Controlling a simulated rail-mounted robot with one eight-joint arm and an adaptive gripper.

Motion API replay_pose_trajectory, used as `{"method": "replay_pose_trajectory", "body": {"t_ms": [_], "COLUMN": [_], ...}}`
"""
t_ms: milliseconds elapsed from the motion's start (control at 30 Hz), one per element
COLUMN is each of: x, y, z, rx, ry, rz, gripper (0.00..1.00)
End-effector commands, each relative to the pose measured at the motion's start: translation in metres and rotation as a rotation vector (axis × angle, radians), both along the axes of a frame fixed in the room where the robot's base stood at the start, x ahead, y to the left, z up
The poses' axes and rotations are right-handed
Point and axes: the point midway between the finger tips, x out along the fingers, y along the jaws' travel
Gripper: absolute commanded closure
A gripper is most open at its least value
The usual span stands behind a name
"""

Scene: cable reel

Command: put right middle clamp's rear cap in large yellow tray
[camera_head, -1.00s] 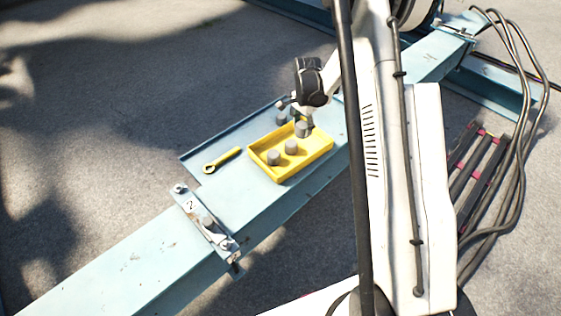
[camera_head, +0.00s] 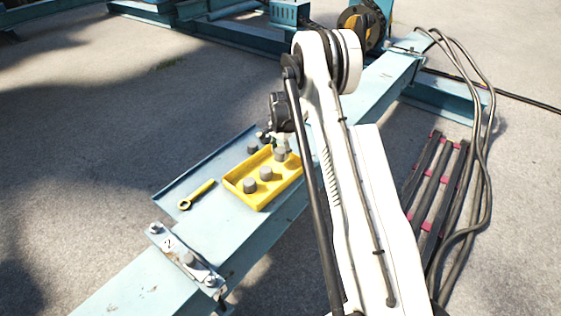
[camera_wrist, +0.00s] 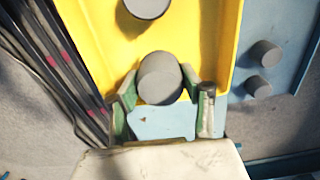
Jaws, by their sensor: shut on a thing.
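The large yellow tray (camera_head: 240,199) lies on the blue beam plate; its yellow floor and wall fill much of the wrist view (camera_wrist: 222,35). My gripper (camera_wrist: 162,96) is shut on a grey round cap (camera_wrist: 160,76), one finger on each side, over the tray's far end. In the head view my gripper (camera_head: 281,147) and the held cap (camera_head: 280,155) show at that end; whether the cap touches the tray floor I cannot tell. Two other grey caps, a nearer one (camera_head: 249,185) and a middle one (camera_head: 265,173), stand in the tray. No label tells which clamp the held cap belongs to.
Small grey caps (camera_wrist: 263,53) stand on the blue plate beside the tray. A metal clamp (camera_head: 187,257) is bolted on the beam nearer me. Black cables (camera_head: 470,180) hang at the right.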

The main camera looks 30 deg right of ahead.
Motion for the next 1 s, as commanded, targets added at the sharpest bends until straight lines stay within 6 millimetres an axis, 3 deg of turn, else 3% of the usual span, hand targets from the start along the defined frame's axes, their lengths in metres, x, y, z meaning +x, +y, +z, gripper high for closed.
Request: {"method": "replay_pose_trajectory", "body": {"t_ms": [167, 400, 800, 833, 1000], "x": [0.002, 0.002, 0.002, 0.002, 0.002], "y": [-0.002, -0.001, -0.001, -0.001, -0.001], "z": [-0.01, -0.041, -0.045, -0.045, -0.044], "rx": [0.0, 0.0, 0.0, 0.0, 0.0], "ry": [0.0, 0.0, 0.0, 0.0, 0.0], "rz": [0.0, 0.0, 0.0, 0.0, 0.0], "gripper": [0.85, 0.85, 0.85, 0.58, 0.4]}}
